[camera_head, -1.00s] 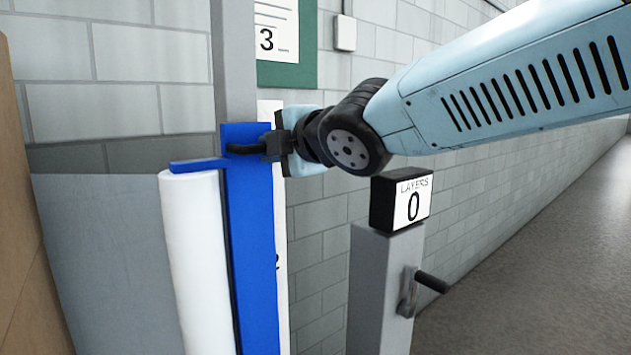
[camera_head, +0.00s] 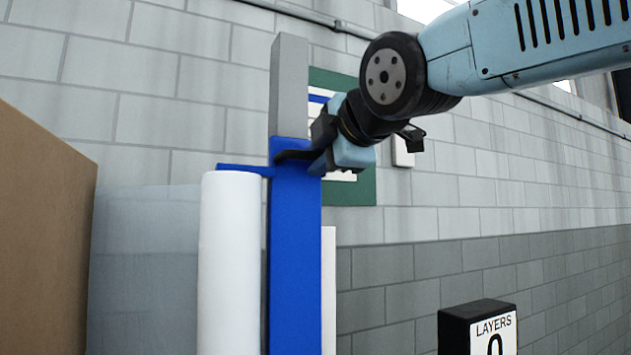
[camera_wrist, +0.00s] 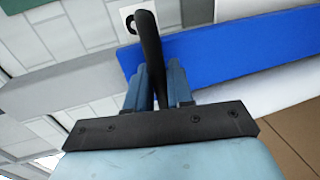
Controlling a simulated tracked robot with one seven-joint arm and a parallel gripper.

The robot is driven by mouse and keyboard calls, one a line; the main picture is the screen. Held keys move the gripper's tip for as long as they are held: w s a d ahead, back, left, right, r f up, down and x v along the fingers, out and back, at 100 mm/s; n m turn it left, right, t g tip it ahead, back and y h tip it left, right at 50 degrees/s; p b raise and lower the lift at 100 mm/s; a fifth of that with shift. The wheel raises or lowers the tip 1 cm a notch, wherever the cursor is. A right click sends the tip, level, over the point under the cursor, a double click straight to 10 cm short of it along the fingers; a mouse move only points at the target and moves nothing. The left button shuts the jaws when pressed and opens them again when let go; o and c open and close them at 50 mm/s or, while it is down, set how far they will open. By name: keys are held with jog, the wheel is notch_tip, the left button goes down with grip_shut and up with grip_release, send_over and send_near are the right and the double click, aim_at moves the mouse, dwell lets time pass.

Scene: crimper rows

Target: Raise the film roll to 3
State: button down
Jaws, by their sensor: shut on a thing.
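The white film roll (camera_head: 228,265) stands upright, hung from a blue arm on the left of the blue carriage (camera_head: 295,260). The carriage sits on a grey mast (camera_head: 289,85), whose top shows above it. My gripper (camera_head: 322,160) is shut on the carriage's black handle (camera_head: 293,156). In the wrist view the handle (camera_wrist: 149,45) passes between the fingers, with the blue carriage (camera_wrist: 230,45) behind it. A white scale strip (camera_head: 329,290) shows right of the carriage, mostly hidden. A partly hidden figure (camera_wrist: 133,24) shows in the wrist view; I cannot read it surely.
A black box (camera_head: 477,328) reading LAYERS 0 stands at lower right. A green board (camera_head: 362,190) hangs on the block wall behind my gripper. A brown carton (camera_head: 45,230) and a translucent film sheet (camera_head: 145,265) are at left.

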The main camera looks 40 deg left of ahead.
jog(key=shift+r, duration=0.3)
jog(key=c, duration=1.2)
grip_release()
jog(key=shift+s, duration=0.1)
jog(key=shift+o, duration=0.2)
jog(key=shift+f, duration=0.1)
jog(key=shift+d, duration=0.1)
jog(key=v, duration=1.3)
jog(key=shift+d, duration=0.25)
jog(key=shift+s, duration=0.1)
